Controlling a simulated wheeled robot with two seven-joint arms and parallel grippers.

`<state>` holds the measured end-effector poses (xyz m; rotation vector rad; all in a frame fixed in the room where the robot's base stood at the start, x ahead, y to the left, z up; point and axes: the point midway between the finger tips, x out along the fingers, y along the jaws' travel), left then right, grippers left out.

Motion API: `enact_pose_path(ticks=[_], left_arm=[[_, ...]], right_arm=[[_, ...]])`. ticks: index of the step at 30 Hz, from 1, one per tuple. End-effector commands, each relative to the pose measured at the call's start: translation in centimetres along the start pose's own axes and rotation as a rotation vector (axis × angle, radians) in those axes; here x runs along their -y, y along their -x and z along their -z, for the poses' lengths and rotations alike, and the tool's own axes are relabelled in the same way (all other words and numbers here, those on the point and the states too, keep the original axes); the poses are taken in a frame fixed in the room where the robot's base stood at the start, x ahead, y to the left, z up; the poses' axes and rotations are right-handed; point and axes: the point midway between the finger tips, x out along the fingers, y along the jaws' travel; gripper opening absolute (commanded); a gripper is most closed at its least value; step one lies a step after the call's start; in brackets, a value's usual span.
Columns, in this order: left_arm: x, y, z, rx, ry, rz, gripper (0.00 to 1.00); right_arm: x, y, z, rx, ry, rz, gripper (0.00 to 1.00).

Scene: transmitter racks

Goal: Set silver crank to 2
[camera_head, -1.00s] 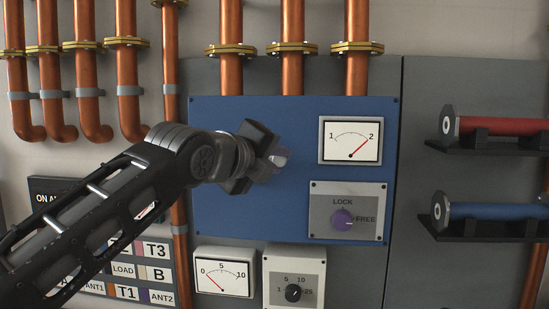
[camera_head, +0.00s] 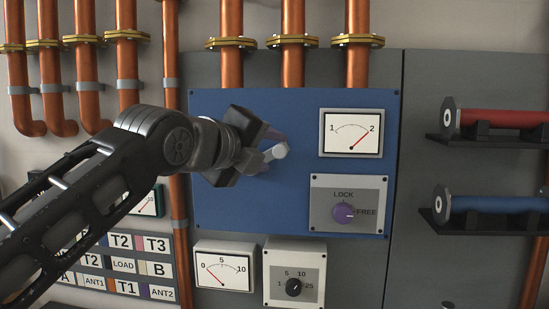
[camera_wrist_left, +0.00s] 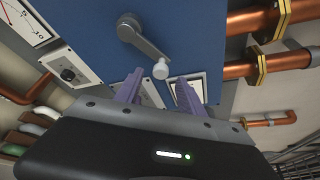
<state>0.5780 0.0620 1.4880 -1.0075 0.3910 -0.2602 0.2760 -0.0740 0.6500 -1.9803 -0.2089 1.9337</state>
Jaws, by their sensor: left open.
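The silver crank (camera_wrist_left: 145,40) is on the blue panel (camera_head: 225,210). In the left wrist view its arm runs from the hub down right to a pale round handle. In the head view the handle (camera_head: 279,151) shows at my left gripper (camera_head: 272,151); the gripper hides the rest of the crank. My left gripper is open, with its purple fingers (camera_wrist_left: 157,90) apart. The handle appears just beyond the fingertips, roughly between them; contact cannot be told. The gauge (camera_head: 351,133) marked 1 to 2 has its red needle close to 2. My right gripper is not in view.
A purple LOCK/FREE knob (camera_head: 344,213) sits below the gauge, its mark toward FREE. A lower meter (camera_head: 224,268) and a black selector knob (camera_head: 293,287) are beneath the panel. Copper pipes (camera_head: 292,70) run above. Red (camera_head: 497,119) and blue (camera_head: 497,204) cylinders sit at right.

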Motion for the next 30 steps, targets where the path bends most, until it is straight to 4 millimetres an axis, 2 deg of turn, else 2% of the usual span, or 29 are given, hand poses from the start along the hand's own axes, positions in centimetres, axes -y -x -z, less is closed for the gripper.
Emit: enact_pose_path(ticks=[3, 7, 19, 23, 30], left_arm=[[-0.2, 2.1, 0.1, 0.003, -0.001, 0.001, 0.46], [-0.2, 3.5, 0.1, 0.001, 0.000, -0.001, 0.46], [0.0, 4.0, 0.0, -0.001, 0.000, -0.001, 0.46], [1.0, 4.2, -0.6, -0.001, 0.000, -0.001, 0.46], [4.5, 5.0, -2.5, -0.001, 0.000, -0.001, 0.46]], right_arm=[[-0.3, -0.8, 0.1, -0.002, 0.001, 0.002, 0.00], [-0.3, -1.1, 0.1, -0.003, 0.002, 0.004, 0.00], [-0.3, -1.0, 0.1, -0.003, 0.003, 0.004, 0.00], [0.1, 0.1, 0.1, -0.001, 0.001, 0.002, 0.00], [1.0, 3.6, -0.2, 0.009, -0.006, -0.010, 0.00]])
